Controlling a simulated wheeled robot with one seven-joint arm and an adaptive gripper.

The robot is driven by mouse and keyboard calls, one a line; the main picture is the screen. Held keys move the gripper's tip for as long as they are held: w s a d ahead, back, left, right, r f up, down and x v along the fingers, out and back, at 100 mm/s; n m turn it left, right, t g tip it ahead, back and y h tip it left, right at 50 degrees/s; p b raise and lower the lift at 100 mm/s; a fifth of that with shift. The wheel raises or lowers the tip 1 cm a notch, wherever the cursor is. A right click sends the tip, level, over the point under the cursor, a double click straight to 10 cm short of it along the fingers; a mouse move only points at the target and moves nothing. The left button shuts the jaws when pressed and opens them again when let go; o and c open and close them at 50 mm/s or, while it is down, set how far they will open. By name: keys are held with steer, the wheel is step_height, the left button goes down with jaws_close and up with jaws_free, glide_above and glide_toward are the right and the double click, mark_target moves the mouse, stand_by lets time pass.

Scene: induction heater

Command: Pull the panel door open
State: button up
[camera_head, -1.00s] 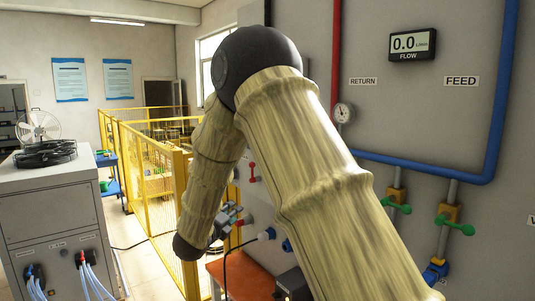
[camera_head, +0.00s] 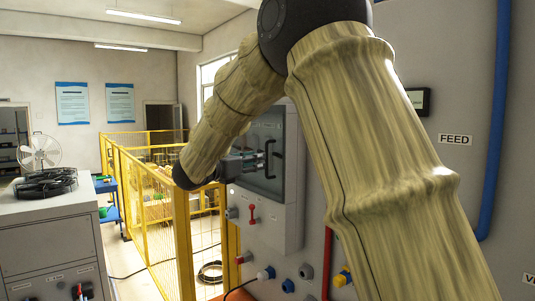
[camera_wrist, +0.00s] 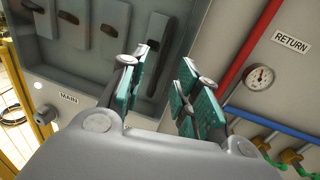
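The panel door (camera_head: 262,133) is the grey-framed, windowed front of a wall box left of my arm in the head view. It looks closed. A black upright handle (camera_head: 269,159) is on its right side. My gripper (camera_head: 257,162) is in front of the door at about handle height. In the wrist view my gripper (camera_wrist: 165,80) has its two teal-padded fingers apart, with the panel interior (camera_wrist: 85,42) and its levers behind them. I cannot tell whether the handle is between the fingers, and no firm contact shows.
A yellow fence (camera_head: 184,240) stands to the left, near my wrist. A red pipe (camera_wrist: 253,55) and a gauge (camera_wrist: 260,77) are right of the box in the wrist view.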

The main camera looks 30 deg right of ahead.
mark_target(267, 174)
steer(key=shift+p+x, duration=1.7)
steer(key=shift+x, duration=1.6)
jaws_close()
